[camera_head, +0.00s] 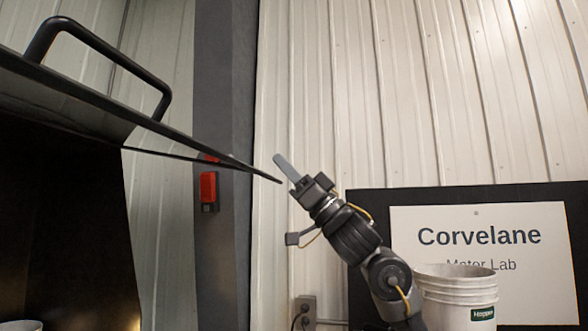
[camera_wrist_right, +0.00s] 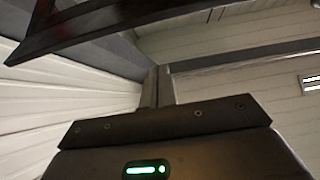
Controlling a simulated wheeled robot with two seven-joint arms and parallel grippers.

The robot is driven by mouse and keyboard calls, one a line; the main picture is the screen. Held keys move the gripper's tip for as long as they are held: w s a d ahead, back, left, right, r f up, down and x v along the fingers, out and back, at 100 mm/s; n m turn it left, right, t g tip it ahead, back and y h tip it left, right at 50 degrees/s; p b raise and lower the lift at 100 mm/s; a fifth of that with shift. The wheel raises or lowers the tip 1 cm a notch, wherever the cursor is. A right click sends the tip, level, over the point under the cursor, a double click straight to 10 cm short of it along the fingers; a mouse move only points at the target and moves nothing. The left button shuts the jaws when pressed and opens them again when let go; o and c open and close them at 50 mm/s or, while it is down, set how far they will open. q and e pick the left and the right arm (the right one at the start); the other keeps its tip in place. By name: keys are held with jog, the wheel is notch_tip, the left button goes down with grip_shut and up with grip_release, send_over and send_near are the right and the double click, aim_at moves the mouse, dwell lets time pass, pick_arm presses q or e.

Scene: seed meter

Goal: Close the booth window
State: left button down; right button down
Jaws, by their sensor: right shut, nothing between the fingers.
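The booth window (camera_head: 75,92) is a dark-framed pane, raised and tilted open at the upper left in the head view. A black bar handle (camera_head: 100,43) stands on its upper face. My right gripper (camera_head: 280,160) is shut and empty, pointing up and left just beside the window's right corner. In the head view they look close, but I cannot tell whether they touch. In the right wrist view my shut fingers (camera_wrist_right: 157,85) point away, and the window's dark edge (camera_wrist_right: 110,22) crosses the upper left. My left gripper is out of view.
The dark booth interior (camera_head: 60,210) lies below the window. A red box (camera_head: 208,186) is on the grey post (camera_head: 226,90). A white bucket (camera_head: 455,296) and a Corvelane sign (camera_head: 480,237) are at the lower right. The space above my right gripper looks clear.

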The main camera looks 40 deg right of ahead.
jog(key=w+a+p, duration=0.1)
jog(key=w, duration=0.1)
jog(key=w+a+p, duration=0.2)
jog(key=shift+a+f, duration=0.1)
dwell(0.4)
